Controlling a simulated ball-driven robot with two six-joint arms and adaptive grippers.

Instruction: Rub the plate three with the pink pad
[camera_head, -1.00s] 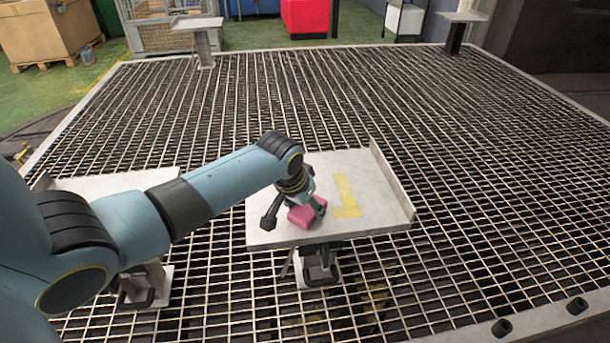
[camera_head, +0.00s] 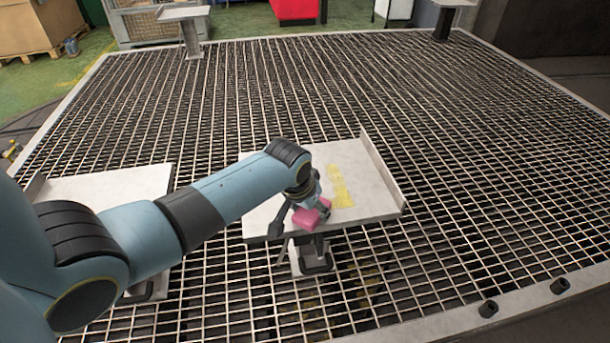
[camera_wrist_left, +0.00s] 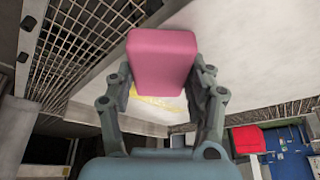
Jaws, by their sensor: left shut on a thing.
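The pink pad (camera_head: 311,217) is held between the fingers of my left gripper (camera_head: 308,210), over the front part of a pale plate (camera_head: 374,198) on a stand. A yellow mark (camera_head: 340,186) lies on the plate, just right of the pad; its shape is too blurred to read. In the left wrist view the pink pad (camera_wrist_left: 162,58) is clamped by the fingers of the left gripper (camera_wrist_left: 163,82), with the pale plate (camera_wrist_left: 250,55) behind it. I cannot tell whether the pad touches the plate. My right gripper is not in view.
The plate has a raised lip (camera_head: 381,174) on its right side. Another pale plate (camera_head: 120,187) stands to the left, partly behind my arm. Two more stands (camera_head: 184,14) (camera_head: 447,4) are at the far edge. Open metal grating (camera_head: 480,150) surrounds them.

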